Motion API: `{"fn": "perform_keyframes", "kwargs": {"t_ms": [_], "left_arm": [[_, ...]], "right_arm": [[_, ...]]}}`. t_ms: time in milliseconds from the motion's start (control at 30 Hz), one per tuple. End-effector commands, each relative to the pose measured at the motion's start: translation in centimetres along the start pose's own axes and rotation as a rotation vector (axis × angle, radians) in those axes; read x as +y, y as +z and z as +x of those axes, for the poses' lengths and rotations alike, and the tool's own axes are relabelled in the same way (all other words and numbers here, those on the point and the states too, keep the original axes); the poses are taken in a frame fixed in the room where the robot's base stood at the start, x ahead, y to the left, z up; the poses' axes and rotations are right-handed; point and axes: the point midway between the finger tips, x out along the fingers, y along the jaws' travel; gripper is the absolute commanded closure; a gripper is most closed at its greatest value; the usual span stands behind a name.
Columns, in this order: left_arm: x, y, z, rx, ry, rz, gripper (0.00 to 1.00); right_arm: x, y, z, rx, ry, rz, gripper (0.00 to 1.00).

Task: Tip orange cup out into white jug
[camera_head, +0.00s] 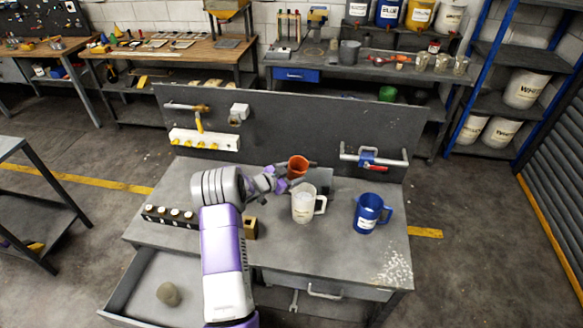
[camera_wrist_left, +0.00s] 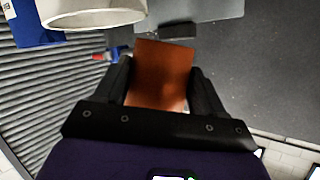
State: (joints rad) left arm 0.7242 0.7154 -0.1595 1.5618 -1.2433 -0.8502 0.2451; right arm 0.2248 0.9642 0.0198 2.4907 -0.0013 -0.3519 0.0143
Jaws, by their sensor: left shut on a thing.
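The orange cup (camera_head: 298,166) is held above the grey bench, behind and slightly left of the white jug, and looks near upright in the head view. My left gripper (camera_head: 284,178) is shut on it. In the left wrist view the orange cup (camera_wrist_left: 162,75) sits between the two dark fingers of the left gripper (camera_wrist_left: 163,88). The white jug (camera_head: 304,204) stands upright on the bench with its handle to the right. Its rim (camera_wrist_left: 95,18) shows at the top left of the wrist view. The cup's inside cannot be made out. My right gripper is not in view.
A blue jug (camera_head: 368,213) stands right of the white jug. A grey back panel (camera_head: 290,135) rises behind, with a clamp and handle (camera_head: 372,160). A rack of small jars (camera_head: 170,216) is at left. An open drawer (camera_head: 140,285) holds a stone (camera_head: 168,293).

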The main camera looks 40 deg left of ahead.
Motion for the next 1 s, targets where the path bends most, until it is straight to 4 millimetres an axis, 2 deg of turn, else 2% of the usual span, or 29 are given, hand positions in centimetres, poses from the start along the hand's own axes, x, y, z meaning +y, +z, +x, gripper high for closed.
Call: {"fn": "perform_keyframes", "kwargs": {"t_ms": [100, 567, 1000], "left_arm": [[0.1, -0.1, -0.1, -0.002, 0.011, -0.028, 0.80], [0.1, -0.1, -0.1, -0.003, 0.016, -0.045, 0.80], [-0.5, -2.1, -0.7, -0.013, 0.067, -0.185, 0.80]], "right_arm": [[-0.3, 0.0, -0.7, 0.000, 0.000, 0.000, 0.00], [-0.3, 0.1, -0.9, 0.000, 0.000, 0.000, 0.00], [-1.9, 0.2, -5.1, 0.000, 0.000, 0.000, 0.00]]}}
